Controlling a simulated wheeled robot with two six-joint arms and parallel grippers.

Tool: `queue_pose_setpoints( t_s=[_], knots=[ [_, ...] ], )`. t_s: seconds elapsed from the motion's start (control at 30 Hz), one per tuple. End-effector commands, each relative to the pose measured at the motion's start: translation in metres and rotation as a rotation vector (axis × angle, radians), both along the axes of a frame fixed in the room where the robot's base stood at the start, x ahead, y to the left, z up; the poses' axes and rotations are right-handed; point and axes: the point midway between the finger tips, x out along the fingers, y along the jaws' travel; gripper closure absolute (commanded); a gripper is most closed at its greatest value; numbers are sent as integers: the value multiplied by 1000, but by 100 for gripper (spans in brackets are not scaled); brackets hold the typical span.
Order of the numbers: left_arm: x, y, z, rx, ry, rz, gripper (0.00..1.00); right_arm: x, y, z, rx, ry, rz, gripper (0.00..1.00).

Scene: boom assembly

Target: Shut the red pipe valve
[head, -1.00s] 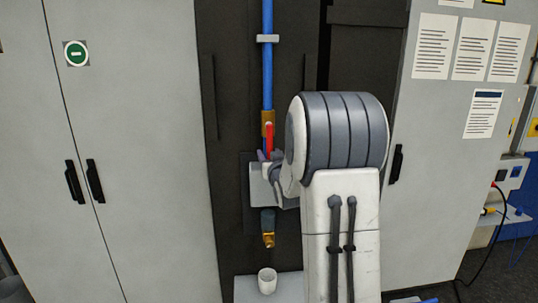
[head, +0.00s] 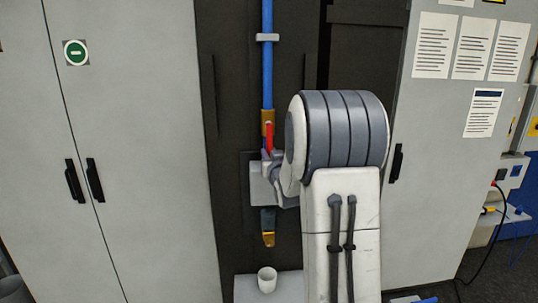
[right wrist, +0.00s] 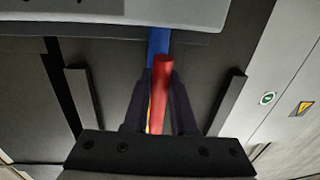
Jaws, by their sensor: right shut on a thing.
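The red valve handle (head: 269,134) stands nearly upright, in line with the vertical blue pipe (head: 267,75), at the brass valve fitting (head: 267,117). My right gripper (head: 267,155) is at the lower end of the handle, partly hidden by my own wrist. In the right wrist view the red handle (right wrist: 161,88) lies between the two dark fingers, with the blue pipe (right wrist: 158,45) behind it. The right gripper is shut on the handle. A brass outlet (head: 268,239) hangs below. My left gripper is not in view.
A white cup (head: 267,280) stands on a grey shelf (head: 245,290) below the outlet. Grey cabinets (head: 140,120) flank the dark panel on the left and right (head: 440,170). My right arm hides the area right of the pipe.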

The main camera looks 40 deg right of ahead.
Motion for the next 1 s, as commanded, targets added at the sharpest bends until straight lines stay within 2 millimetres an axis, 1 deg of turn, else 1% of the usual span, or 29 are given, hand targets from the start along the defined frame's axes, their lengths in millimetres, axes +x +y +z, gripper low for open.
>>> queue_pose_setpoints(
  t_s=[0.57, 0.6, 0.73, 0.87, 1.0],
  knots=[
    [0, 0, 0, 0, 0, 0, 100, 0, 0, 0, -1, 0, 1, 100],
    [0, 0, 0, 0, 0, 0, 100, 0, 4, 0, 0, -1, 2, 100],
    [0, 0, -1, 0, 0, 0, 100, 0, 1, 0, -6, 3, 2, 100],
    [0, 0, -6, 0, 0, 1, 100, -1, -1, 0, -31, 15, 2, 100],
    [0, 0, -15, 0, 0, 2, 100, -4, -7, -1, -85, 46, 0, 100]
  ],
)
